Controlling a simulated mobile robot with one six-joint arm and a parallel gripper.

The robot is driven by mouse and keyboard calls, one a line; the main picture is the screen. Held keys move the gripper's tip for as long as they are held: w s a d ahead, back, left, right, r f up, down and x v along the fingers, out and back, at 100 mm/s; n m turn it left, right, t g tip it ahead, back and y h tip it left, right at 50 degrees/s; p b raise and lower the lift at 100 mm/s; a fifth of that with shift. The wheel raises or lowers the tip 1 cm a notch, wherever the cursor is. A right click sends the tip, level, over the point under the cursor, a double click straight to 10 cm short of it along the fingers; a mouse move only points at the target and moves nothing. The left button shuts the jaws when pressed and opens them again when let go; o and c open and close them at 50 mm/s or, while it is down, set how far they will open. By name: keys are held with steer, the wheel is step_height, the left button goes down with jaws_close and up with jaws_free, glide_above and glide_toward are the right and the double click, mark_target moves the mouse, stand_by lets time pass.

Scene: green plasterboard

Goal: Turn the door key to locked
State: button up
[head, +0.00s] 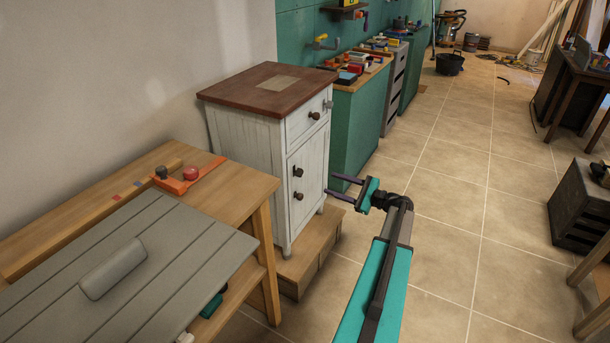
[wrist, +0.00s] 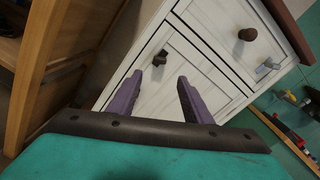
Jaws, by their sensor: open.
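A white cabinet (head: 263,143) with a brown top stands left of centre in the head view. Its door (head: 309,172) carries two dark fittings on its left side: an upper one (head: 298,172) and a lower one (head: 299,195). I cannot tell for sure which is the key. My gripper (head: 330,183) is open and empty, its purple fingers pointing at the door. In the wrist view, a dark fitting (wrist: 160,57) on the door shows just beyond the tips of my gripper (wrist: 159,76), apart from them. The second fitting is not clearly visible there.
The drawer above has a brown knob (head: 314,116) and a small grey fitting (head: 327,104) near its right edge. A wooden bench (head: 255,190) stands close on the left. Green cabinets (head: 356,118) line the wall behind. The tiled floor (head: 450,240) to the right is open.

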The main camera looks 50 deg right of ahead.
mark_target(299, 173)
steer(key=x, duration=1.3)
steer(key=shift+w+p, duration=0.15)
steer(key=shift+p, duration=0.3)
steer(key=c, duration=1.1)
steer(key=shift+o, duration=0.2)
steer(key=shift+a+f+n+b, duration=0.15)
steer(key=shift+n+b, duration=0.15)
steer(key=shift+b, duration=0.25)
steer(key=shift+n+b, duration=5.6)
steer(key=shift+b, duration=1.5)
